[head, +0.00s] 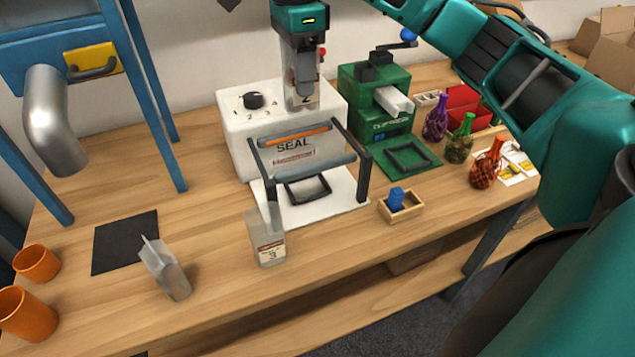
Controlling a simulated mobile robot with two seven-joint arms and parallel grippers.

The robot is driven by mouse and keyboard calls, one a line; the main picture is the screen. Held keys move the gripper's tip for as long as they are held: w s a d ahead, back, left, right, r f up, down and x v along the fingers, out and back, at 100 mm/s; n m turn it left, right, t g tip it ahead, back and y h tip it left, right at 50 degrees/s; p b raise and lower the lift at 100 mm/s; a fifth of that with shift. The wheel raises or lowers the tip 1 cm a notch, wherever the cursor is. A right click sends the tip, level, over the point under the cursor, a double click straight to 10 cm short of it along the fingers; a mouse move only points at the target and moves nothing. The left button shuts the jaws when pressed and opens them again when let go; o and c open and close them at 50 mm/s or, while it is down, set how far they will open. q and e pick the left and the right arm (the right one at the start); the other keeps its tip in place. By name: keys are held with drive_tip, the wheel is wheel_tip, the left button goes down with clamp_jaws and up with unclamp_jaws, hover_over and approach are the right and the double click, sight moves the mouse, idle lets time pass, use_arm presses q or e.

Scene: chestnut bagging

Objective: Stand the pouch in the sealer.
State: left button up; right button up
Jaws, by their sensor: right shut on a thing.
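The white sealer (235,138) stands at the middle of the table, with a numbered dial on its face, a horizontal bar, and a white base plate carrying a dark square frame (308,190). My right gripper (304,80) points down over the sealer and is shut on a greyish, see-through pouch (313,98) with a "2" on it. The fingers cover part of this pouch; it hangs well above the base frame. Another clear pouch (268,243), labelled "3", stands on the table at the sealer's front left corner. My left gripper is not in view.
A green machine (375,110) stands right of the sealer. A small wooden tray (402,210) holds a blue block. Several netted bags (486,165) stand right.

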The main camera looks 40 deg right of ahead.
drive_tip(key=shift+d, duration=0.2)
drive_tip(key=shift+w+f, duration=0.1)
drive_tip(key=shift+f, duration=0.15)
wheel_tip(320, 180, down, 19)
drive_tip(key=shift+f+b, duration=0.2)
drive_tip(key=shift+b, duration=0.35)
drive_tip(key=shift+f, duration=0.1)
drive_tip(key=shift+f, duration=0.15)
drive_tip(key=o, duration=0.8)
